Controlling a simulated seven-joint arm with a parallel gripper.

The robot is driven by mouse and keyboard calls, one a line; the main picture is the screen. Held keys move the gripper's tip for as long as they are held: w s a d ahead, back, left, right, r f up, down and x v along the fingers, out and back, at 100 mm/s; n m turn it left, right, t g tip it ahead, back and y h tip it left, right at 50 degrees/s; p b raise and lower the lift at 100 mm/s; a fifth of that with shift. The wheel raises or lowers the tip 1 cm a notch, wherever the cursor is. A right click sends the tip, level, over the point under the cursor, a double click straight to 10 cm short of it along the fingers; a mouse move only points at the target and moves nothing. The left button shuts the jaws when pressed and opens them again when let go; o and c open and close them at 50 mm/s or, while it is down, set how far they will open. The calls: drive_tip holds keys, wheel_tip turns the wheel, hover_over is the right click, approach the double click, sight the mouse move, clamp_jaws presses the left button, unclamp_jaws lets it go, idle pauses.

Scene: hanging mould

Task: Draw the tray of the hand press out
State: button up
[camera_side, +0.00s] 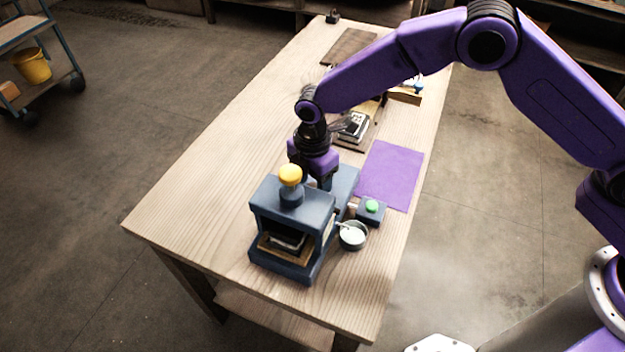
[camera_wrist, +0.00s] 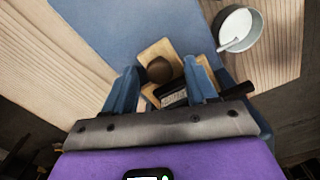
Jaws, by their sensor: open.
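The blue-grey hand press (camera_side: 290,215) stands at the near end of the table, with a yellow knob (camera_side: 290,175) on top. Its wooden tray (camera_side: 283,252) shows inside the front opening with a dark block in it. My gripper (camera_side: 322,186) is low behind the press, pointing down, its tips partly hidden. In the wrist view my gripper (camera_wrist: 165,80) is open, with a round brown knob (camera_wrist: 159,70) on pale wood between its fingers. Whether the fingers touch the knob, or are level with it, I cannot tell. A dark block with lettering (camera_wrist: 174,98) lies close by it.
A small bowl (camera_side: 353,236) with white contents and a box with a green button (camera_side: 371,206) stand right of the press. A purple mat (camera_side: 392,172) lies behind them. Further back are a dark block (camera_side: 353,126) and a brown board (camera_side: 350,46). The table's left side is clear.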

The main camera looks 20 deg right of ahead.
clamp_jaws()
drive_tip(key=w+d, duration=0.9)
drive_tip(key=shift+w+d, duration=0.15)
unclamp_jaws()
wheel_tip(320, 180, up, 18)
drive_tip(key=shift+f, duration=0.25)
idle(0.5)
